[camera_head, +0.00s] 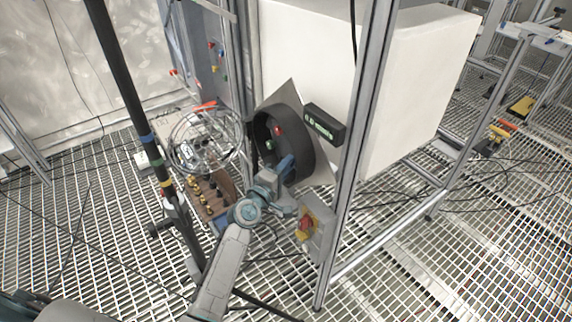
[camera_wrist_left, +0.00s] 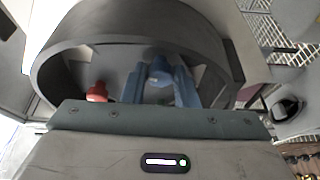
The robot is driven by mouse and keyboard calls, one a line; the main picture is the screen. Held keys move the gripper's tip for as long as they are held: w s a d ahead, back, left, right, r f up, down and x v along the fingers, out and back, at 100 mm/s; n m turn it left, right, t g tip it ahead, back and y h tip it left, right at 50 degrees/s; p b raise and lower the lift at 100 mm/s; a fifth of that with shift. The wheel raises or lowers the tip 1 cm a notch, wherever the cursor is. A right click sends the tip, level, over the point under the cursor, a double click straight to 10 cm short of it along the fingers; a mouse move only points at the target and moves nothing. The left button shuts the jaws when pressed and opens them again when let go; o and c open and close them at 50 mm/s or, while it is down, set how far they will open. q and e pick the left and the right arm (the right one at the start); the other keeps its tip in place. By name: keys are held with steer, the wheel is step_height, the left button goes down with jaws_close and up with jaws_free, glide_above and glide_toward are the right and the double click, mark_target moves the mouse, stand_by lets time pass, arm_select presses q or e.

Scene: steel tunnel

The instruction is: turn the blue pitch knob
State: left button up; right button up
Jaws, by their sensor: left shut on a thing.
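The blue pitch knob (camera_wrist_left: 159,70) sits inside a dark round shroud (camera_wrist_left: 70,62) in the left wrist view. My left gripper (camera_wrist_left: 160,86) reaches into the shroud, with its two blue fingers shut on the knob from either side. In the head view the left gripper (camera_head: 284,168) is at the lower part of the same shroud (camera_head: 302,152) and mostly hides the knob. A red knob (camera_head: 278,131) and a green knob (camera_head: 268,146) sit higher in the shroud, clear of the fingers. My right gripper is not in view.
A black box with a green lit display (camera_head: 322,127) is right of the shroud. A grey box with a red and yellow switch (camera_head: 306,228) is below it. A steel upright (camera_head: 356,150) stands close right. Coiled wire (camera_head: 205,140) and a brown box (camera_head: 210,195) are left.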

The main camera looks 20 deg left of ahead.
arm_select(q)
steer(key=o, duration=1)
steer(key=shift+s, duration=0.1)
steer(key=b+v, duration=0.1)
steer(key=v, duration=0.9)
steer(key=shift+s+a+b, duration=0.1)
steer(key=shift+s+b, duration=0.25)
steer(key=shift+b, duration=0.05)
steer(key=shift+f, duration=0.1)
